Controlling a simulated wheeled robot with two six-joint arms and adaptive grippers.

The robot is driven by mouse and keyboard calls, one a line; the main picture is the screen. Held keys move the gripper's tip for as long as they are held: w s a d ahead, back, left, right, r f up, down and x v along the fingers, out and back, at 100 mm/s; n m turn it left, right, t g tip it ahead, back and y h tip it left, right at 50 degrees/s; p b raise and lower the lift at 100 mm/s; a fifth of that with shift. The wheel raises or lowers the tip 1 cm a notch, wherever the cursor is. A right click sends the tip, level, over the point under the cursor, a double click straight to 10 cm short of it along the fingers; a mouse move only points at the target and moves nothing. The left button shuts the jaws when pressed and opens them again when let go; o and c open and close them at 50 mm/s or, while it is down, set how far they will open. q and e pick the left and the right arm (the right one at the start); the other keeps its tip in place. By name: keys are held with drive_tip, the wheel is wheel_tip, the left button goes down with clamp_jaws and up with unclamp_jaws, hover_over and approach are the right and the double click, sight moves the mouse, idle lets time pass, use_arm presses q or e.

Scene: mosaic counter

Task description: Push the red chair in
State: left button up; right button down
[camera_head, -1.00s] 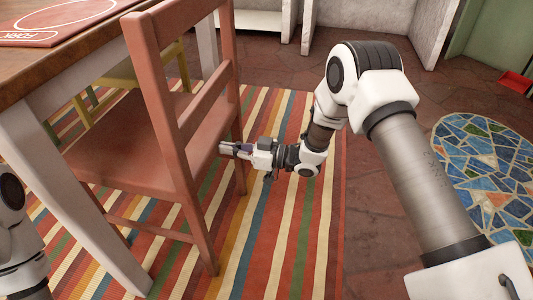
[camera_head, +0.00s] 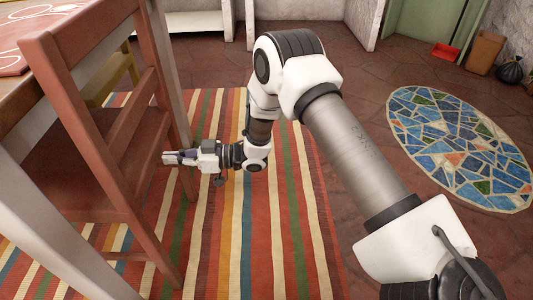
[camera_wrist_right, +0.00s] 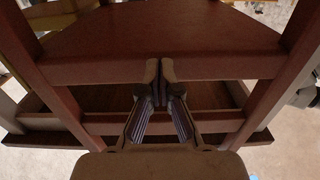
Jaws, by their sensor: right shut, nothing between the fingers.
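The red chair (camera_head: 92,128) stands at the left in the head view, its back toward my right arm. Its seat (camera_head: 62,160) is partly hidden behind the back slats and is beside the table (camera_head: 18,110). My right gripper (camera_head: 166,157) is shut and empty, with its fingertips at the chair's back, about seat height. In the right wrist view, the gripper's fingertips (camera_wrist_right: 159,72) overlap a cross rail (camera_wrist_right: 225,66) of the chair, with the seat (camera_wrist_right: 185,28) beyond. I cannot tell whether they touch it. My left gripper is out of view.
A striped rug (camera_head: 215,225) lies under the chair. A white table leg (camera_head: 50,255) stands at the near left. An oval mosaic mat (camera_head: 462,145) lies on the right. A red dustpan (camera_head: 446,52) and a brown bin (camera_head: 485,52) stand at the far right.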

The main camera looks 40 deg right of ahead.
drive_tip(key=p+v, duration=0.4)
drive_tip(key=v, duration=0.5)
